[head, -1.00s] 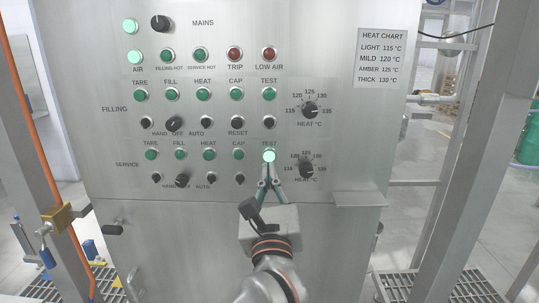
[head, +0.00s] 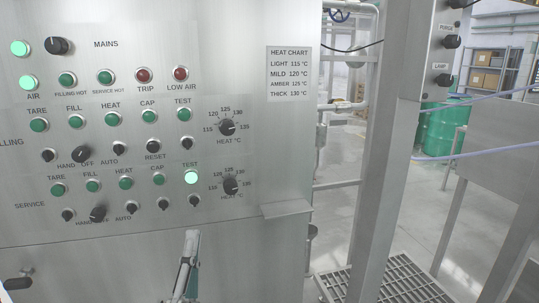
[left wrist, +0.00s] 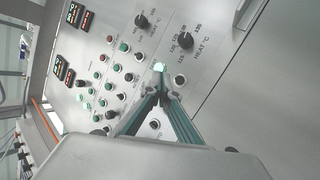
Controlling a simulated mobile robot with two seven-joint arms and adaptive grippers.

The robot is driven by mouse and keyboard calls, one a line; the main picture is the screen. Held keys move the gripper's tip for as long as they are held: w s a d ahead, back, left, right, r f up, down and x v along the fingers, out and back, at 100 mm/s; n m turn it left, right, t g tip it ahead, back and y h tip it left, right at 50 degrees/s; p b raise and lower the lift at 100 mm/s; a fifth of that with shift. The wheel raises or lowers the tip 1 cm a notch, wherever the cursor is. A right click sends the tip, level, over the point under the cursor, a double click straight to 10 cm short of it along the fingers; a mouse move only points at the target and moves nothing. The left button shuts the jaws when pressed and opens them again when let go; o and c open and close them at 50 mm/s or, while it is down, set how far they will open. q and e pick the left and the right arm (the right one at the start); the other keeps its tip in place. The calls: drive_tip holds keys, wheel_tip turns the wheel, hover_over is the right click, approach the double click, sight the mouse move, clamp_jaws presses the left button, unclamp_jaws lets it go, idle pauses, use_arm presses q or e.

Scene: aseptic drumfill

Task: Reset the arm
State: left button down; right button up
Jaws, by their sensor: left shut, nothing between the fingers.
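My left gripper (head: 191,236) is shut and empty at the bottom of the head view, in front of the steel control panel (head: 60,130). Its tips are apart from the lit service TEST lamp (head: 191,177) and below it in the picture. In the left wrist view the shut fingertips (left wrist: 159,92) meet just below the glowing lamp (left wrist: 159,68). The upper AIR lamp (head: 29,83) and the mains lamp (head: 19,48) are also lit. My right gripper is in neither view.
A small shelf (head: 287,209) juts from the panel's lower right. A steel post (head: 385,150) stands to the right, with floor grating (head: 395,285) at its foot. A second panel (head: 441,45) and a green drum (head: 444,130) are farther right. Open floor shows between.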

use_arm(q)
drive_tip(key=s+d+f+m+g+h, duration=0.1)
drive_tip(key=s+f+m+g+h, duration=0.15)
drive_tip(key=f+m, duration=0.45)
drive_tip(key=s+d+f+m+g+h, duration=0.1)
drive_tip(key=f+m+g+h, duration=0.2)
drive_tip(key=f, duration=0.6)
drive_tip(key=s+d+f+m+g+h, duration=0.1)
drive_tip(key=f+m+g, duration=0.1)
drive_tip(key=f+m, duration=0.55)
drive_tip(key=s+a+f+m+g+y, duration=0.1)
drive_tip(key=s+a+f+m+g, duration=0.1)
drive_tip(key=s+f, duration=0.2)
drive_tip(key=s+a+f+m+g+y, duration=0.1)
drive_tip(key=s+a+f+m+g, duration=0.1)
drive_tip(key=f, duration=0.7)
drive_tip(key=s+a+f+m+g+y, duration=0.1)
drive_tip(key=s+a+f+m+g, duration=0.1)
drive_tip(key=s+f, duration=0.3)
wheel_tip(320, 180, down, 2)
drive_tip(key=shift+s+a+f+g, duration=0.25)
drive_tip(key=shift+s+a+g, duration=0.15)
drive_tip(key=shift+a, duration=0.4)
drive_tip(key=shift+m, duration=0.25)
idle(1.3)
